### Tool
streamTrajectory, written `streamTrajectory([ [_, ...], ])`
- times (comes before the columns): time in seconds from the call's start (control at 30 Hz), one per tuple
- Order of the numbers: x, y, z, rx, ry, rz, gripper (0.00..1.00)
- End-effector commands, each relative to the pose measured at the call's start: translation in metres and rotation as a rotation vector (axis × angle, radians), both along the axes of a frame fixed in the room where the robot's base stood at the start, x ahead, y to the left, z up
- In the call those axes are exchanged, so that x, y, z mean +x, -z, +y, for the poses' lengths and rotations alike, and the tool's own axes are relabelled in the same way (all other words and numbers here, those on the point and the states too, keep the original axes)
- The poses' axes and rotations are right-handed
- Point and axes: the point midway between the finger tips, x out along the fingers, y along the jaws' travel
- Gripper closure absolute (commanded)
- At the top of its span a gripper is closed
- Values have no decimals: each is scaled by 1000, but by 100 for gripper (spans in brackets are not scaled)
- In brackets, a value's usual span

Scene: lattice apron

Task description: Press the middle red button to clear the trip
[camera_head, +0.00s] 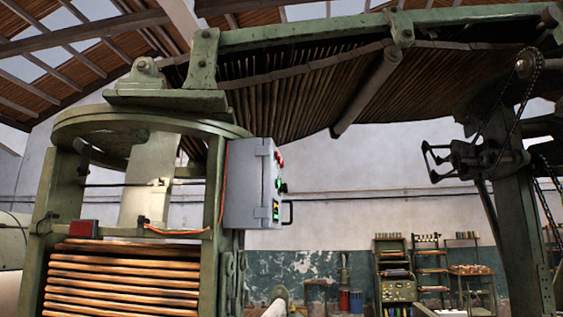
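A grey control box (248,188) is fixed to the right side of the green machine frame, seen at an angle. Its control face is turned to the right and shows only as a narrow strip. A small red part (280,160) is near the top of that strip, with green-lit parts below it. I cannot tell separate red buttons apart or pick out a middle one. No gripper fingers show; a pale rounded part at the bottom edge may belong to my arm, but I cannot be sure.
A dark handle (289,213) sticks out from the box's right side. The green frame post (214,190) stands left of it. Stacked rods (125,275) fill the lower left. A chain-driven green machine (515,180) stands at right. Shelves (432,270) stand at the back wall.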

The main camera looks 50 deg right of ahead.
Motion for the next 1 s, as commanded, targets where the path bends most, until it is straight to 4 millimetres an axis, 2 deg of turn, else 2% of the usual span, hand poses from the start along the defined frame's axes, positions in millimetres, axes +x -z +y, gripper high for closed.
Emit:
streamTrajectory([
  [0.03,0,0,0,0,0,0,52],
  [0.3,0,0,0,0,0,0,97],
  [0.33,0,0,0,0,0,0,100],
  [1.0,0,0,0,0,0,0,100],
])
